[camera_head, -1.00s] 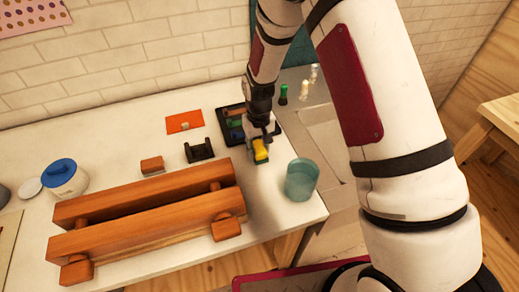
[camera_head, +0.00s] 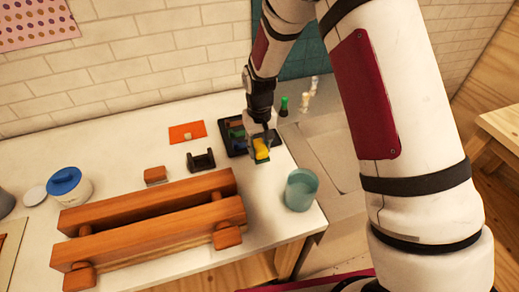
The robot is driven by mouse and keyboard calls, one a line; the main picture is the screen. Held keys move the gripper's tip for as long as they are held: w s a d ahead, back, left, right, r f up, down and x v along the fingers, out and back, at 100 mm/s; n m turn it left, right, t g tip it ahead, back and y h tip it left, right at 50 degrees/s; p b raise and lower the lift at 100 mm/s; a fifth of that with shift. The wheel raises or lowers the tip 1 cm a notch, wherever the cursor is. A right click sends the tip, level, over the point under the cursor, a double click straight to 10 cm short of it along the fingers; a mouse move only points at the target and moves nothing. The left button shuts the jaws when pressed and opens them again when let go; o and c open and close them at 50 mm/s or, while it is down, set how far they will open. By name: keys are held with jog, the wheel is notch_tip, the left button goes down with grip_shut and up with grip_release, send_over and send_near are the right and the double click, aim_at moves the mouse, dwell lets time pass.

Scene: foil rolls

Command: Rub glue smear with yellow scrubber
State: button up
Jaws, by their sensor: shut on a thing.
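My gripper (camera_head: 262,138) points down at the right part of the white table and is shut on the yellow scrubber (camera_head: 262,150). The scrubber has a darker green underside and sits at the front right edge of a black tray (camera_head: 233,142). I cannot tell whether it touches the surface below. An orange-red sheet (camera_head: 187,132) lies left of the tray with a small pale spot (camera_head: 188,136) on it, which may be the glue smear.
A translucent teal cup (camera_head: 301,190) stands close in front of the scrubber, to the right. A black holder (camera_head: 201,160), a small brown block (camera_head: 155,175) and a long wooden rack (camera_head: 150,225) lie to the left. A blue-lidded jar (camera_head: 70,187) is at far left.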

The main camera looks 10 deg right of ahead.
jog(key=shift+r+p, duration=0.3)
jog(key=shift+r, duration=1.25)
